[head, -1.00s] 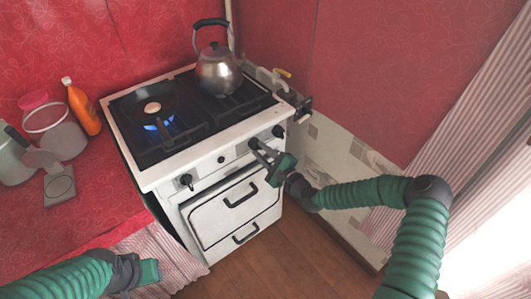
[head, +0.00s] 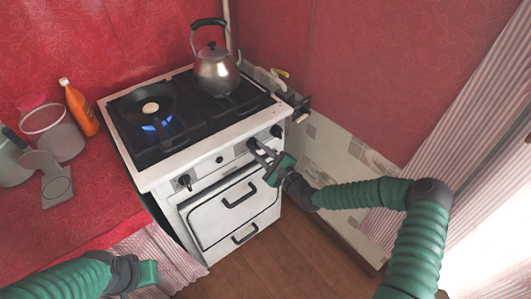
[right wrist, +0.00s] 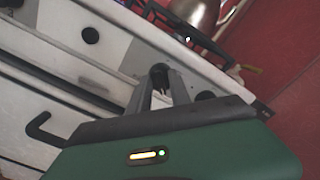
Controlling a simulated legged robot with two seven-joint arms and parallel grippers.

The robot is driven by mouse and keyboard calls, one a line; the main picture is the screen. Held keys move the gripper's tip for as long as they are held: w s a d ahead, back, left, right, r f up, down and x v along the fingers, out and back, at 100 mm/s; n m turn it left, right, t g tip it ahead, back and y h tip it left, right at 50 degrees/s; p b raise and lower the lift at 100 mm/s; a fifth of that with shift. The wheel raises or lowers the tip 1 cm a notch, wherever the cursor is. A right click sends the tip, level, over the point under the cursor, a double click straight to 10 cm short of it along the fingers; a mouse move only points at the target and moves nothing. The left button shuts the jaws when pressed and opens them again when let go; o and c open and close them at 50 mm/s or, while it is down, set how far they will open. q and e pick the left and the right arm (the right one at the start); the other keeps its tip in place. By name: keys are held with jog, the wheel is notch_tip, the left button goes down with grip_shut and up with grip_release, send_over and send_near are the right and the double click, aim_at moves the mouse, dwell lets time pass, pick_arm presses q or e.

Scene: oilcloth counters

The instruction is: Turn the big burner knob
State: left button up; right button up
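The white stove (head: 215,170) has several dark knobs on its front panel. My right gripper (head: 262,152) is at the knob (head: 252,145) right of the panel's middle. In the right wrist view its fingers (right wrist: 161,90) are close together, with the dark knob (right wrist: 158,72) between their tips. They look shut on it, and partly hide it. Another knob (head: 184,181) is at the panel's left, and one (head: 276,131) at its right end. A blue flame (head: 157,126) burns under a pan at the left. My left gripper (head: 146,274) is low at the left, away from the stove; its fingers are not clear.
The dark pan (head: 167,107) sits on the left burner and a steel kettle (head: 216,74) at the back right. Oven and drawer handles (head: 240,197) stick out below the panel. A red counter (head: 85,205) with containers and an orange bottle (head: 80,108) is at left.

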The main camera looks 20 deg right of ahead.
jog(key=shift+o, duration=0.8)
jog(key=shift+w+d+r, duration=0.1)
jog(key=shift+w+r, duration=0.2)
jog(key=shift+r, duration=0.25)
jog(key=shift+o, duration=0.3)
jog(key=shift+s+d+f, duration=0.1)
jog(key=shift+s+f, duration=0.1)
jog(key=shift+s+d+f+p, duration=0.25)
jog(key=shift+s+f, duration=0.1)
jog(key=shift+s, duration=0.3)
jog(key=shift+s+d+f+p, duration=0.2)
jog(key=shift+s+f, duration=0.15)
jog(key=shift+s, duration=0.25)
pick_arm(q)
jog(key=shift+w+a+r+p, duration=0.15)
jog(key=shift+w+a+p, duration=0.1)
jog(key=shift+w, duration=0.25)
jog(key=shift+w+a+r+p, duration=0.1)
jog(key=shift+w+a+p, duration=0.1)
jog(key=shift+w, duration=0.25)
pick_arm(e)
jog(key=v, duration=1.4)
jog(key=shift+s+a+r, duration=0.15)
jog(key=shift+a+r, duration=0.05)
jog(key=shift+r, duration=0.15)
pick_arm(q)
jog(key=shift+d, duration=0.2)
pick_arm(e)
jog(key=shift+d+f, duration=0.1)
jog(key=shift+d, duration=0.1)
